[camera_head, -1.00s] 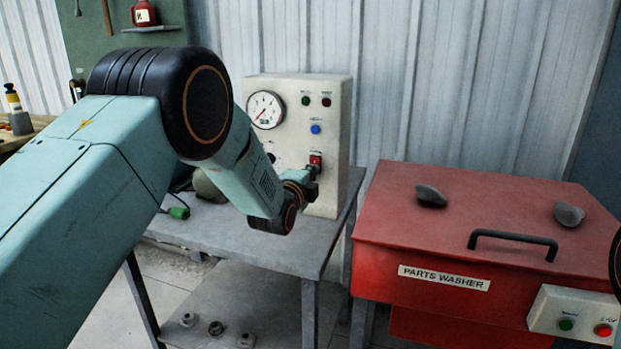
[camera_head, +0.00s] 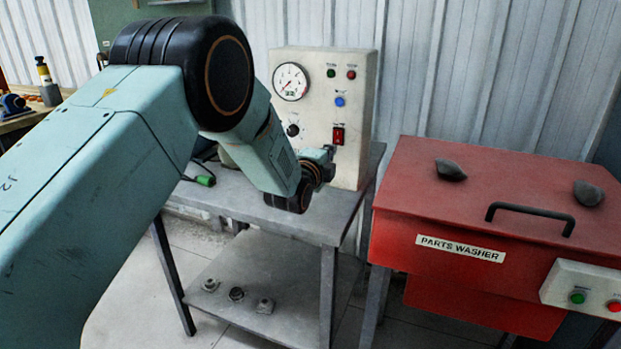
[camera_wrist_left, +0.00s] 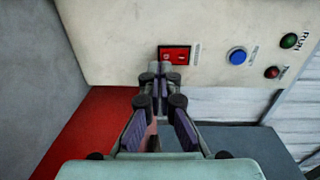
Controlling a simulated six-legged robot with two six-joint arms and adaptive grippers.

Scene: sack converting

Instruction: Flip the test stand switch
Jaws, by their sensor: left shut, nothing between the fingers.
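The test stand (camera_head: 356,95) is a pale upright box on a grey bench. Its red rocker switch (camera_head: 338,135) sits low on the right of the front face, below a blue button. In the left wrist view the switch (camera_wrist_left: 178,54) shows as a red rectangle in a dark frame. My left gripper (camera_head: 331,150) is shut and empty, just below the switch in the head view. In the left wrist view its fingertips (camera_wrist_left: 160,68) overlap the lower left of the switch. I cannot tell whether they touch it. My right gripper is not in view.
The stand also carries a gauge (camera_head: 291,81), a black knob (camera_head: 292,130) and small lamps. A red parts washer (camera_head: 470,195) with a black handle stands at the right. A green-tipped cable (camera_head: 205,180) lies on the bench. Several small parts lie on the lower shelf.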

